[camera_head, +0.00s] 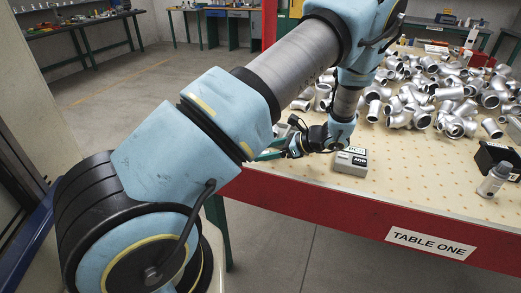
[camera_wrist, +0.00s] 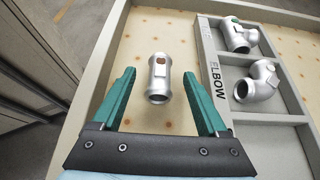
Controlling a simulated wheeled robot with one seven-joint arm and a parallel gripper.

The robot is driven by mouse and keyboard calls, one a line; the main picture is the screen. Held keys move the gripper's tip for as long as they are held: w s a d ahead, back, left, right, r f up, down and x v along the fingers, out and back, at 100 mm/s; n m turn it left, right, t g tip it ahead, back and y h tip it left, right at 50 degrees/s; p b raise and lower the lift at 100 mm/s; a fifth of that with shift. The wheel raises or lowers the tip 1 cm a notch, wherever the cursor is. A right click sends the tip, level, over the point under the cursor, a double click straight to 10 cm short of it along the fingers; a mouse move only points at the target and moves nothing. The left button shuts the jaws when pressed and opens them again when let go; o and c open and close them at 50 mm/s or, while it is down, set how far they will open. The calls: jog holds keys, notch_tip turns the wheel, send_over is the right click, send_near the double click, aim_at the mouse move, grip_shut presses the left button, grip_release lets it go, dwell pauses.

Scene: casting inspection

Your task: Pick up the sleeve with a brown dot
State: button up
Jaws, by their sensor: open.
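The sleeve (camera_wrist: 158,84) is a short silver tube with raised collars and a brown dot on its upper side. In the wrist view it lies on the pale dotted table top, between and a little ahead of the fingers of my gripper (camera_wrist: 160,92). The green fingers stand apart on either side, with clear gaps and no contact visible. In the head view my gripper (camera_head: 270,151) shows partly at the table's left edge, and the sleeve is hidden there behind my arm.
A raised table rim (camera_wrist: 100,62) runs on the left.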

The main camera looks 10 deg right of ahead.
jog(key=shift+w+a+f, duration=0.25)
jog(key=shift+a+f, duration=0.05)
jog(key=shift+a, duration=0.2)
grip_shut()
dwell(0.4)
